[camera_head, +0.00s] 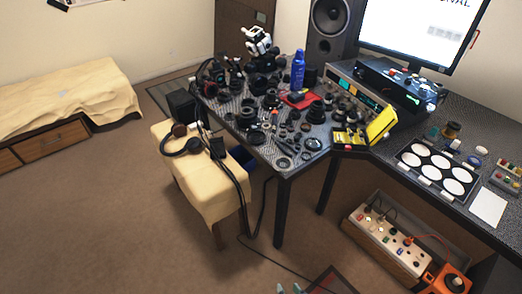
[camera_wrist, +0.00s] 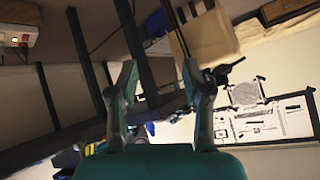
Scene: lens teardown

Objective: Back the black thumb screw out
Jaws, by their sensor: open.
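The desk (camera_head: 281,166) in the head view is crowded with many small dark lens parts and rings. I cannot pick out the black thumb screw among them; the parts are too small to tell. My gripper (camera_wrist: 160,78) shows in the wrist view with its two green-grey fingers spread apart and nothing between them. It is open and away from the desk parts. The wrist view looks tilted, past dark desk legs (camera_wrist: 85,60), and shows no thumb screw that I can make out.
A cloth-covered stool (camera_head: 205,190) with headphones (camera_head: 181,146) stands before the desk. A blue bottle (camera_head: 298,70), an open yellow case (camera_head: 380,124) and a white lamp-like tray (camera_head: 437,172) stand on the desks. A power strip box (camera_head: 385,238) is below. Carpet is open at left.

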